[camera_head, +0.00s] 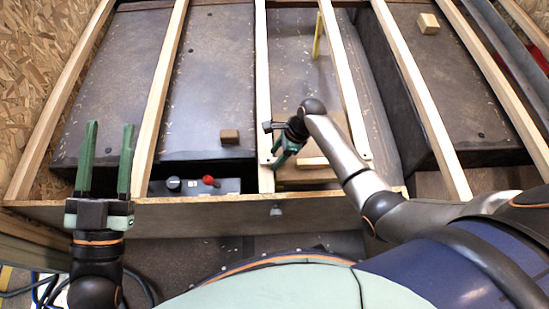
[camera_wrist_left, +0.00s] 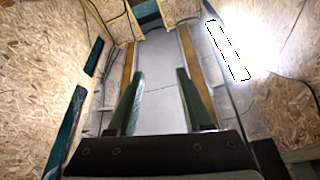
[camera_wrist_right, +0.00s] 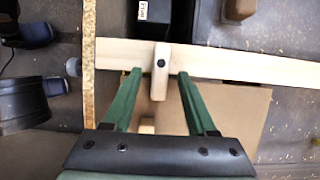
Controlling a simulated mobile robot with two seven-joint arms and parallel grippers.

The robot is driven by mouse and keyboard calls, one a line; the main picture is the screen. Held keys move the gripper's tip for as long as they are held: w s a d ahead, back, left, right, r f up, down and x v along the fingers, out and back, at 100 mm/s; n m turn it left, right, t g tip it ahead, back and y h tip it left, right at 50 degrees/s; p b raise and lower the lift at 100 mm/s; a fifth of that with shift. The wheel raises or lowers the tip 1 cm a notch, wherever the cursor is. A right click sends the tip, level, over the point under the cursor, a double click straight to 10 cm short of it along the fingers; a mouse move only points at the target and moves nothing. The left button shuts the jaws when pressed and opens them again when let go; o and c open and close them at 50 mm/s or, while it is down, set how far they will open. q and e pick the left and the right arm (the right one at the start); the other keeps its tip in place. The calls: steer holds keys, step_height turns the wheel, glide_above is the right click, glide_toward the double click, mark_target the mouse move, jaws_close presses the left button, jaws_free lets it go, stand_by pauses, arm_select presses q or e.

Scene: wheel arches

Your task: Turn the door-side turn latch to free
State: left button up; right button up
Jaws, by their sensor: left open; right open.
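A pale wooden turn latch (camera_wrist_right: 160,72) with a dark screw lies crosswise over a wooden slat (camera_wrist_right: 225,58) in the right wrist view. Its lower end reaches over the edge of a brown panel (camera_wrist_right: 230,110). My right gripper (camera_wrist_right: 160,78) is open, with one green finger on each side of the latch and gaps between. In the head view my right gripper (camera_head: 284,155) hangs over the left slat beside the panel, partly hiding this latch. A similar latch (camera_head: 364,157) sits on the slat to the right. My left gripper (camera_head: 107,125) is open and empty at the left.
A wooden bar (camera_head: 312,163) lies on the panel. A control box with a red knob (camera_head: 209,180) stands left of it. A front board (camera_head: 180,217) runs below the slats. The space around my left gripper is clear.

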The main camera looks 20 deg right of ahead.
steer(key=shift+w+a+f, duration=0.1)
steer(key=shift+a+f, duration=0.15)
steer(key=shift+f, duration=0.35)
arm_select(q)
steer(key=r, duration=0.1)
steer(key=s+r+m+h, duration=0.1)
steer(key=s+r+t+h, duration=0.1)
steer(key=r, duration=0.1)
steer(key=shift+d+m, duration=0.2)
steer(key=shift+m, duration=0.2)
arm_select(e)
jaws_close()
arm_select(q)
steer(key=shift+w, duration=0.1)
